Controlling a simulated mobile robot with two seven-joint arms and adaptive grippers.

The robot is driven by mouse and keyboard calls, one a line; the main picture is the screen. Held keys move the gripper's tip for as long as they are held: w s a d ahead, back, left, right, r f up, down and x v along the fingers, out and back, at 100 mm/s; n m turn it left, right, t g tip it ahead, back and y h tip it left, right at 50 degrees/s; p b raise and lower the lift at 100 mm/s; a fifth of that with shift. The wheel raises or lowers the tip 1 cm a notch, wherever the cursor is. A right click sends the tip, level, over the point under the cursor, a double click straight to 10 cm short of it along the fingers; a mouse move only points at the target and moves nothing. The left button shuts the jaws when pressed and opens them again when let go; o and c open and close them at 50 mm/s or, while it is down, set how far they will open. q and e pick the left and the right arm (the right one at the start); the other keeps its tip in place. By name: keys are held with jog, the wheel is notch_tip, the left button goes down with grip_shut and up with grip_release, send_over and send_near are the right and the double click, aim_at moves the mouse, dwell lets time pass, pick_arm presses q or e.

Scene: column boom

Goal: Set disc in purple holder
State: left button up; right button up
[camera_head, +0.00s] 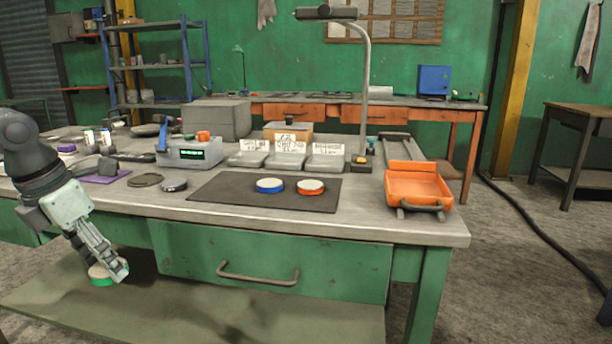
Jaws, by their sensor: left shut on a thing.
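My left gripper (112,270) comes in from the left and is shut on a green-rimmed disc with a pale top (102,281). It holds the disc in front of the bench, lower than the bench top. A blue-rimmed disc (270,186) and a red-rimmed disc (311,187) lie side by side on the dark mat (230,193). A flat purple piece (103,179) lies on the bench at the left, and a small purple block (67,148) sits farther back. I cannot tell which purple thing is the holder. My right gripper is not in view.
An orange tray (418,187) stands at the bench's right end. Behind the mat are several grey trays with cards (285,160) and a grey device with a green display (190,153). A drawer handle (258,280) sticks out in front.

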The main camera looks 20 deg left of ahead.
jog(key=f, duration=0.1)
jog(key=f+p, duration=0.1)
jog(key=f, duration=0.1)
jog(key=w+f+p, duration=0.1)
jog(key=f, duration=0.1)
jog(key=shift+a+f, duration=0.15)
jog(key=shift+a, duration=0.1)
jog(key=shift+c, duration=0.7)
pick_arm(q)
jog(key=w+d+f+m+g, duration=0.2)
jog(key=d+f+m, duration=0.1)
jog(key=d+m, duration=0.6)
jog(key=w+d+f+m+g, duration=0.2)
jog(key=d+m, duration=0.7)
jog(key=m, duration=0.5)
jog(key=w+d+f+m+g, duration=0.2)
jog(key=d+f+m, duration=0.3)
jog(key=d+m, duration=0.3)
jog(key=w+m, duration=0.1)
jog(key=m, duration=0.2)
jog(key=shift+w+d, duration=0.35)
jog(key=shift+d, duration=0.05)
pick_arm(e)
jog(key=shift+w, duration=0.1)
